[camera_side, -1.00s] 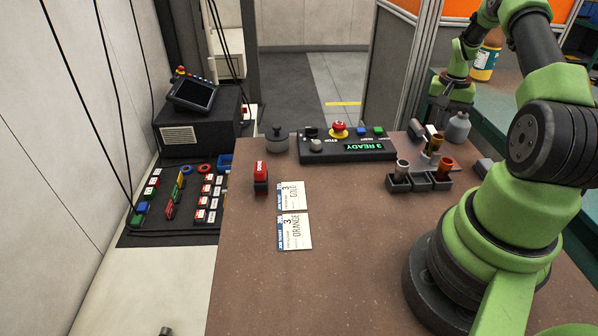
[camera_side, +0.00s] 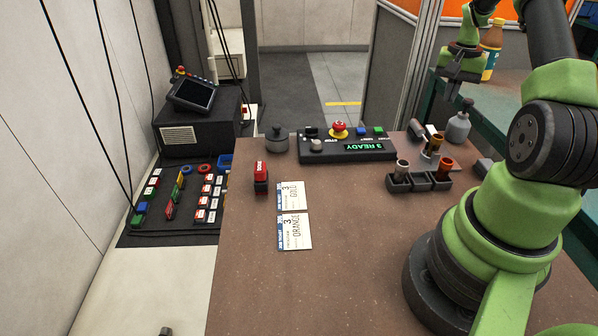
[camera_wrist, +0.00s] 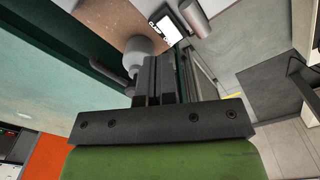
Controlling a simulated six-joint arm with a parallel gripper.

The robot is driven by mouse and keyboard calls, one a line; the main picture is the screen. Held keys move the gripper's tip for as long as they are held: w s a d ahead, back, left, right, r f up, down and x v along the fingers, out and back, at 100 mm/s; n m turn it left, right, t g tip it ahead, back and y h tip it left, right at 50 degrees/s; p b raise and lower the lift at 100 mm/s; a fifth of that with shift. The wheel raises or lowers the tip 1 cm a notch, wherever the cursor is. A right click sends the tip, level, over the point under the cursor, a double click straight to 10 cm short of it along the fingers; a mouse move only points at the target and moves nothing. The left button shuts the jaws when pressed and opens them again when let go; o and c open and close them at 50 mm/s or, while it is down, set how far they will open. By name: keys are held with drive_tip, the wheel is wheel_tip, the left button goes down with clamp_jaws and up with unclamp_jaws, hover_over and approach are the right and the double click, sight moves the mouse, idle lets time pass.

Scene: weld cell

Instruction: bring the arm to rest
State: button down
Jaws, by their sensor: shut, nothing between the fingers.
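My gripper (camera_side: 459,78) is at the upper right in the side view, raised above the far right edge of the brown table (camera_side: 350,265). It is shut and empty. In the wrist view its dark fingers (camera_wrist: 158,80) stand together. A grey spray-type bottle (camera_side: 458,127) stands on the table below my gripper; a grey rounded thing also shows beyond the fingers in the wrist view (camera_wrist: 143,55).
A control box (camera_side: 347,147) reading "3 READY" has a red stop button. A dark holder (camera_side: 419,181) carries several cups. Two cards (camera_side: 294,231), marked GOLD and ORANGE, and a red stamp (camera_side: 261,177) lie left. A yellow-labelled bottle (camera_side: 489,52) stands on the green-edged bench.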

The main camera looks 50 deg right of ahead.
drive_tip(key=shift+r, duration=0.15)
drive_tip(key=w+a+r+n+t+h, duration=0.1)
drive_tip(key=w+a+r+n+t, duration=0.2)
drive_tip(key=a+r, duration=0.65)
drive_tip(key=w+a+r+n+t, duration=0.15)
drive_tip(key=w+a+r, duration=0.45)
drive_tip(key=a, duration=0.6)
drive_tip(key=s+a+r+n+t+y, duration=0.1)
drive_tip(key=s+a+n, duration=0.2)
drive_tip(key=s+a, duration=0.3)
drive_tip(key=s+a+r+n+t+y, duration=0.1)
drive_tip(key=s+a+r+n+y, duration=0.1)
drive_tip(key=s+a, duration=0.4)
drive_tip(key=a+n, duration=0.1)
drive_tip(key=a, duration=0.4)
drive_tip(key=shift+s+t, duration=0.35)
drive_tip(key=shift+s, duration=0.05)
